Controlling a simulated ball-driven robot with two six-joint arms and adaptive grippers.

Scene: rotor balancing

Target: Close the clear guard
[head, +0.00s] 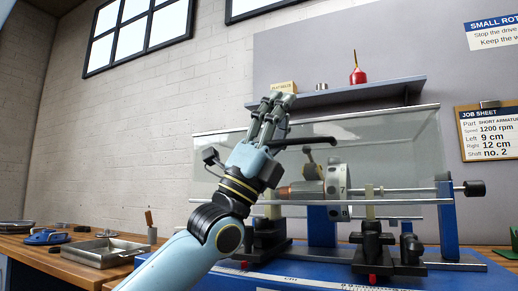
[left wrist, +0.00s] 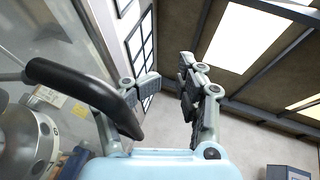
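The clear guard (head: 225,160) is a transparent panel in front of and around the rotor (head: 338,185), with a pale rail along its top. I cannot tell from these views how far it is open. Its black handle (head: 305,141) juts out just right of my left gripper (head: 277,108). In the left wrist view the handle (left wrist: 80,85) crosses close beside the left finger, outside the gap of the gripper (left wrist: 160,90). The fingers point up, apart, with nothing between them. Whether the handle touches the finger is unclear. My right gripper is out of view.
The rotor's shaft rests on black stands (head: 373,245) on a blue base (head: 300,278). A shelf (head: 360,93) behind holds a red oil can (head: 358,75) and small items. A metal tray (head: 105,250) lies on the wooden bench at left. A job sheet (head: 487,130) hangs at right.

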